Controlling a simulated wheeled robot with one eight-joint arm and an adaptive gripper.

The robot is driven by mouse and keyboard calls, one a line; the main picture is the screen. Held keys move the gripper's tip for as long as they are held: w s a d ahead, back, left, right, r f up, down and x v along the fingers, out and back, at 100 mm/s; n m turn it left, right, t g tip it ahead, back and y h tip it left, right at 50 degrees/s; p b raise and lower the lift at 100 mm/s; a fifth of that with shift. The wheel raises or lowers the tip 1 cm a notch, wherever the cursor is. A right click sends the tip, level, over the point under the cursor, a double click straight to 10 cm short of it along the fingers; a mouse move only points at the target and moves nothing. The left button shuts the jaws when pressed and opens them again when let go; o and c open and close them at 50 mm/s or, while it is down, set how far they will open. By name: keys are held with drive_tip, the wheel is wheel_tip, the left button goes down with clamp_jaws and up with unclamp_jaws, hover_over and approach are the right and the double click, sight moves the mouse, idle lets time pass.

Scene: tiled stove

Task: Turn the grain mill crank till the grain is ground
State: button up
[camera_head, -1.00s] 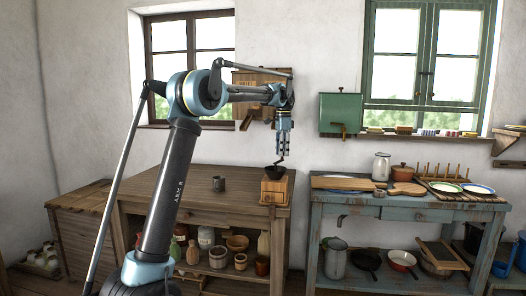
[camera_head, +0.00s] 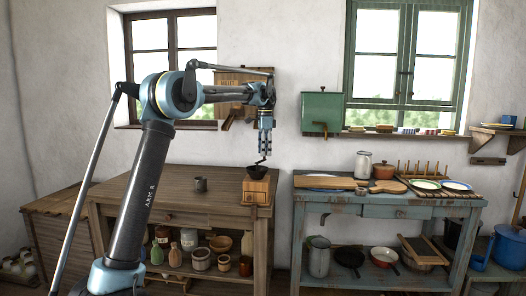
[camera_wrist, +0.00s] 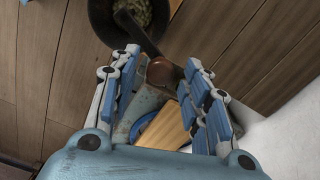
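The grain mill (camera_head: 257,190) is a wooden box with a dark bowl-shaped hopper, at the right front of the brown wooden table. In the wrist view, grain shows inside the hopper (camera_wrist: 100,22). The crank's dark arm runs from the hopper to a brown wooden knob (camera_wrist: 160,70). My gripper (camera_head: 265,153) hangs pointing down just above the mill, at the crank. In the wrist view, the fingers of my gripper (camera_wrist: 162,62) stand open on both sides of the knob, with small gaps beside it. Firm contact is not visible.
A blue worn table (camera_head: 350,207) at the right holds boards, a jar, a pot and plates. A green box (camera_head: 321,113) and a wooden box (camera_head: 228,88) hang on the wall behind.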

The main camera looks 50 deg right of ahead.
drive_tip(key=shift+r, duration=0.15)
wheel_tip(320, 180, up, 12)
drive_tip(key=shift+f, duration=0.2)
idle(0.5)
drive_tip(key=shift+w+a, duration=0.1)
